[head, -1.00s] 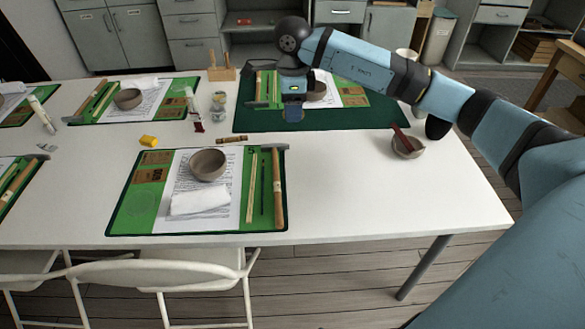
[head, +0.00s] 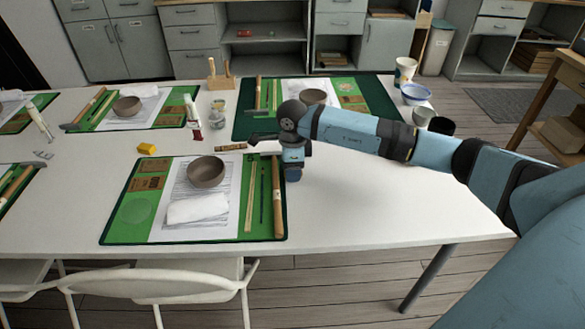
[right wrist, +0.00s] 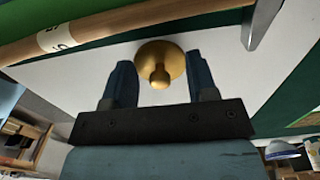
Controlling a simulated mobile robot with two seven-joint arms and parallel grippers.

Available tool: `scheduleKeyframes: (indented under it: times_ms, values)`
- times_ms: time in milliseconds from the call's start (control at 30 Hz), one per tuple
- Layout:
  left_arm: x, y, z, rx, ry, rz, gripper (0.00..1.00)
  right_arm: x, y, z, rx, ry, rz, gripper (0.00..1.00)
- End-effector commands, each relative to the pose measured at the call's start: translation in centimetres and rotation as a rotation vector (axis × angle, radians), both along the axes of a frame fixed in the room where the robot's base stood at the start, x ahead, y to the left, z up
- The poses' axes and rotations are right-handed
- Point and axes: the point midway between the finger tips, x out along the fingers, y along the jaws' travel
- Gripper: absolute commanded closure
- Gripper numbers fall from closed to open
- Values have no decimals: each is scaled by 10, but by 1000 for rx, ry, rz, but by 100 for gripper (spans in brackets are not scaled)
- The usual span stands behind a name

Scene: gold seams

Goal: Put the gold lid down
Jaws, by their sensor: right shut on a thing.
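The gold lid (right wrist: 172,57) is a round gold disc with a small knob, seen in the right wrist view between my right gripper's blue fingers. My right gripper (right wrist: 160,82) is shut on it. In the head view the same gripper (head: 292,176) points down over the white table (head: 350,205), just right of the near green mat's hammer. The lid is hidden there by the gripper. I cannot tell how far the lid is from the tabletop. My left gripper is not in view.
The near green mat (head: 125,232) holds a bowl (head: 206,171), a white cloth (head: 197,209) and a hammer (head: 278,200). A dark green mat (head: 381,101) lies behind my arm. Cups and a blue-rimmed bowl (head: 416,94) stand at the right. The front right tabletop is clear.

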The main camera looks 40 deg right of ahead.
Motion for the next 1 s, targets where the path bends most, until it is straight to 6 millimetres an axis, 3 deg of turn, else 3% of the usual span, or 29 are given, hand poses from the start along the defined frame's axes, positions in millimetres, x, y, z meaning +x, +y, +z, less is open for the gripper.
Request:
scheduleKeyframes:
  times_ms: [600,633,733,1000]
  values:
    - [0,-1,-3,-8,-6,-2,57,0,0,-12,0,-1,0,69]
    - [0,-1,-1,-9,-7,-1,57,0,0,-11,0,-1,0,43]
    - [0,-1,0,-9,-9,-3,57,0,0,-10,0,-1,0,22]
    - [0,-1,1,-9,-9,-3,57,0,0,-9,0,-1,0,22]
